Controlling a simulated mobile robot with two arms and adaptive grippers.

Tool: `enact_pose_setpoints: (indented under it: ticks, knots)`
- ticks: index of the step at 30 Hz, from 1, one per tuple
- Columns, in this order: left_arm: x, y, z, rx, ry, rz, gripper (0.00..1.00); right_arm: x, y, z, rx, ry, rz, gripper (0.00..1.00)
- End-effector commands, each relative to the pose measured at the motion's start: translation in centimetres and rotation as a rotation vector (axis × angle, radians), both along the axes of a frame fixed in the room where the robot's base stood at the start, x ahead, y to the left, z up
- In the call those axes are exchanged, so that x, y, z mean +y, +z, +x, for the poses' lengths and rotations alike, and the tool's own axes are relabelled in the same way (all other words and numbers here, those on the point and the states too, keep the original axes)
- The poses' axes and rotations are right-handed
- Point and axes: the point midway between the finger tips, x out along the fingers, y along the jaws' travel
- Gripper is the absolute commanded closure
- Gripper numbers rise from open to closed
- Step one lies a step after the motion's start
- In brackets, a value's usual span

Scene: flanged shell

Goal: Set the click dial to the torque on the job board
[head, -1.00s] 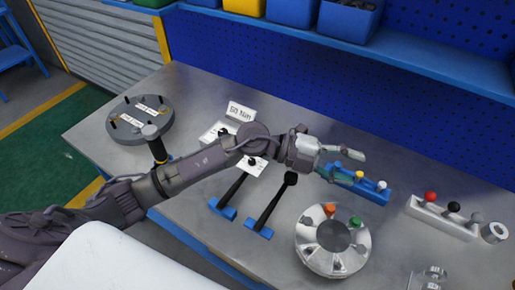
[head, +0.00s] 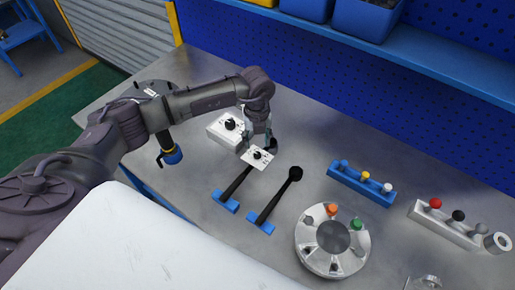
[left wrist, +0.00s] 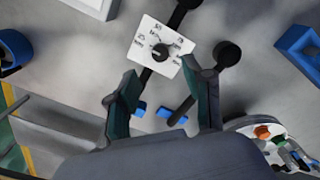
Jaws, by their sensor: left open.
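The click dial is a white square plate with a black knob (head: 258,155), at the upper end of a black-shafted tool with a blue foot (head: 225,200). In the left wrist view the dial plate (left wrist: 145,38) shows printed numbers around its knob, too small to read surely. My left gripper (head: 257,140) points down just above and behind the dial. Its two dark fingers (left wrist: 160,72) are apart, with the knob ahead between their tips and nothing held. The job board does not show now. My right gripper is out of view.
A second white box with a black knob (head: 229,124) stands close behind the gripper. A similar black tool (head: 275,198) lies to the right. A flanged metal shell (head: 306,248), a blue rack (head: 345,182) and a white rack (head: 440,225) stand farther right.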

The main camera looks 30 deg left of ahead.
Motion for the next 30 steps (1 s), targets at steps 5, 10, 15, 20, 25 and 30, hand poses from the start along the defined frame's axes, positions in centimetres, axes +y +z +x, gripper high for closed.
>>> enact_pose_setpoints:
  ticks: [5, 10, 15, 20, 25, 30]
  knots:
    - [-0.1, -3.4, -0.1, 0.004, -0.001, 0.000, 0.49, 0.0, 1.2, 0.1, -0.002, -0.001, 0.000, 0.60]
    - [-0.1, -5.5, -0.1, 0.002, -0.002, -0.002, 0.49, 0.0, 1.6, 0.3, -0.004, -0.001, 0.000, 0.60]
    - [-0.1, -6.3, 0.0, -0.001, -0.003, -0.001, 0.49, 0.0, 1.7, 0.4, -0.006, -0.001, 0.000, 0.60]
    - [-0.1, -6.4, 0.0, -0.001, -0.003, -0.001, 0.49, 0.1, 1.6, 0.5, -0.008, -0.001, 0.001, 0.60]
    - [-0.1, -6.4, 0.0, -0.001, -0.003, -0.002, 0.64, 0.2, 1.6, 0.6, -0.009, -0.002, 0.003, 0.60]
    - [-0.1, -6.3, 0.0, -0.001, -0.003, -0.002, 0.92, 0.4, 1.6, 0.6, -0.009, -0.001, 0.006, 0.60]
